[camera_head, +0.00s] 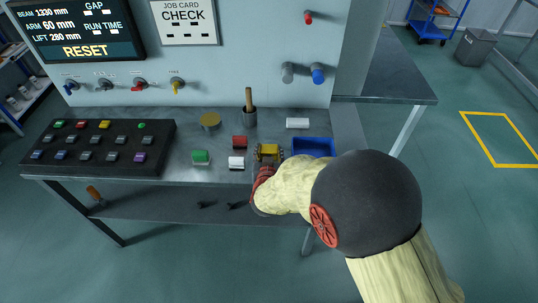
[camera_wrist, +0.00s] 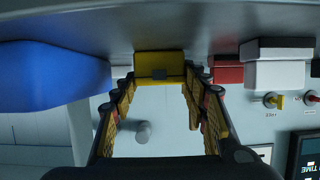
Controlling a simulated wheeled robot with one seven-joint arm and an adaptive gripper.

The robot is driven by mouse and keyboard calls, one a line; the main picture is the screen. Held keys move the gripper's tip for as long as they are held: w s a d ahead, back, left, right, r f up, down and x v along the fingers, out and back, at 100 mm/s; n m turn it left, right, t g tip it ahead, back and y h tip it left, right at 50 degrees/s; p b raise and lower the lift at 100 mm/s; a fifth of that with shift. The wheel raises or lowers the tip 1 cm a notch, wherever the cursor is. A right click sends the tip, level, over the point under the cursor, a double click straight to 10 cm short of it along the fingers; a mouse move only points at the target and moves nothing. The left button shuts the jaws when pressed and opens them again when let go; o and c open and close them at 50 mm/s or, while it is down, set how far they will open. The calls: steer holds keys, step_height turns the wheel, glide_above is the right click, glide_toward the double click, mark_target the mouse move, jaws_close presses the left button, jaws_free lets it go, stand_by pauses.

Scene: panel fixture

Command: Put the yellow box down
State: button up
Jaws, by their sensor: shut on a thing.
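The yellow box (camera_head: 268,149) is between the fingers of my gripper (camera_head: 268,155), over the grey bench just left of the blue bin (camera_head: 312,146). In the wrist view the yellow box (camera_wrist: 158,60) sits between the fingertips of my gripper (camera_wrist: 160,76), which are shut on it. The bench top lies close to the box in that view. I cannot tell whether the box touches the bench. My arm and fingers hide part of the box in the head view.
A red block (camera_head: 239,142), a white block (camera_head: 236,162) and a green block (camera_head: 201,157) stand left of my gripper. The button panel (camera_head: 98,147) fills the bench's left.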

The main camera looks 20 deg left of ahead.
steer(key=shift+r, duration=0.15)
steer(key=shift+f, duration=0.2)
steer(key=o, duration=1.2)
steer(key=shift+r, duration=0.2)
steer(key=shift+s+r+p, duration=0.15)
steer(key=shift+s+p, duration=0.1)
steer(key=shift+p, duration=0.05)
steer(key=p+v, duration=0.4)
steer(key=v, duration=0.7)
steer(key=shift+s+d, duration=0.15)
steer(key=shift+s, duration=0.1)
